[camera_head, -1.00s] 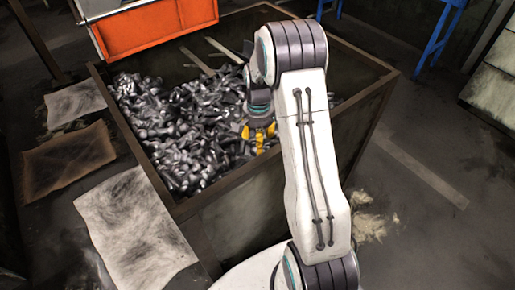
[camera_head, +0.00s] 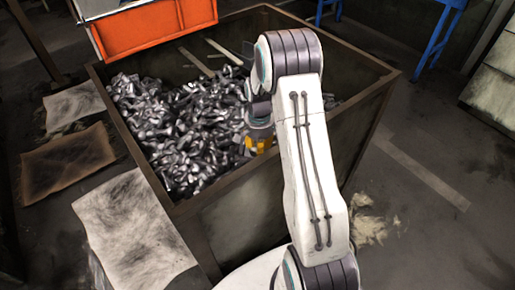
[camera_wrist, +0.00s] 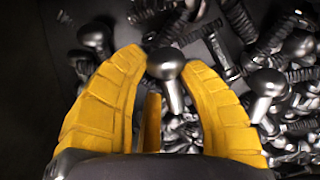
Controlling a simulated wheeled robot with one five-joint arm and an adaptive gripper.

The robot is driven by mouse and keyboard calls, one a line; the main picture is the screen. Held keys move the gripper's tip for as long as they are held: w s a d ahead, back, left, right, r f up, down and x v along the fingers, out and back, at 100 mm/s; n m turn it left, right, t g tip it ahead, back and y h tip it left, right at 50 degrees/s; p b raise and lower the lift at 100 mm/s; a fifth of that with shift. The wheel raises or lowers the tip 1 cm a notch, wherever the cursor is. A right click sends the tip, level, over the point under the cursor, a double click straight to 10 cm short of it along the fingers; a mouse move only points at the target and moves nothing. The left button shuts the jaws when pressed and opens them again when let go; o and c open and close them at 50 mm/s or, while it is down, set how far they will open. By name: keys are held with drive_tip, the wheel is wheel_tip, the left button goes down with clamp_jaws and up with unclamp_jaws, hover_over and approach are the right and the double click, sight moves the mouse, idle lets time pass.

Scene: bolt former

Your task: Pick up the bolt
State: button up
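My gripper (camera_wrist: 160,60) has yellow fingers and points down into a pile of dark metal bolts. In the wrist view a bolt (camera_wrist: 173,92) with a round head lies between the two fingers, its head near the tips and its shank toward the palm. The fingers stand apart; the head is close to both tips, and I cannot tell whether they touch it. In the head view my gripper (camera_head: 258,145) is low at the right side of the bolt pile (camera_head: 180,130), partly hidden by my arm. Its fingertips do not show there.
The pile fills the left part of a large brown-rimmed bin (camera_head: 290,195), whose walls surround my gripper. An orange container (camera_head: 150,28) stands at its far left edge. Other bolts (camera_wrist: 95,38) lie around the fingers. Stained sheets (camera_head: 135,225) lie on the floor left of the bin.

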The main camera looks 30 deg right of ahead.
clamp_jaws()
drive_tip(key=shift+r, duration=0.15)
